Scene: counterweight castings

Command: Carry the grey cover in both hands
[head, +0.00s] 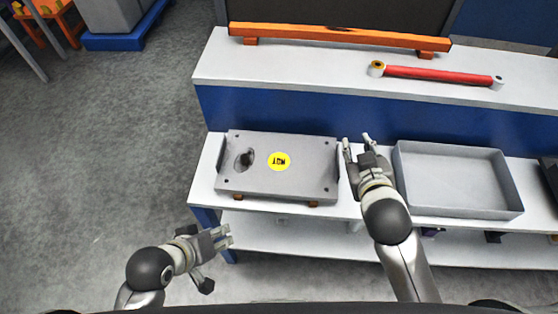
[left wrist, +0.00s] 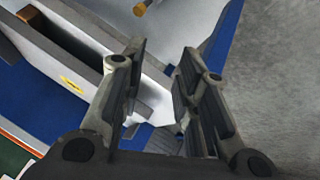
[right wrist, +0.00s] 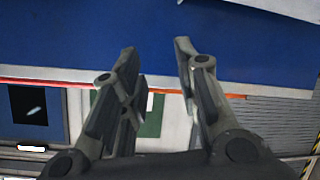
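The grey cover (head: 300,186) is a flat plate with a round yellow label and a hole near its left end. It rests on small brown blocks on the white bench, with a dark handle at each end. My right gripper (head: 357,141) is open and empty just right of the cover's right handle, apart from it as far as I can see. Its open fingers also show in the right wrist view (right wrist: 160,60). My left gripper (head: 230,236) is open and empty, in front of the bench and nearer me than the cover. Its spread fingers fill the left wrist view (left wrist: 163,60).
A shallow grey tray (head: 400,165) stands on the bench right of my right gripper. A red bar (head: 440,75) lies on the raised shelf behind, beside an orange rail (head: 340,36) under a dark panel. Open floor (head: 100,180) lies left of the bench.

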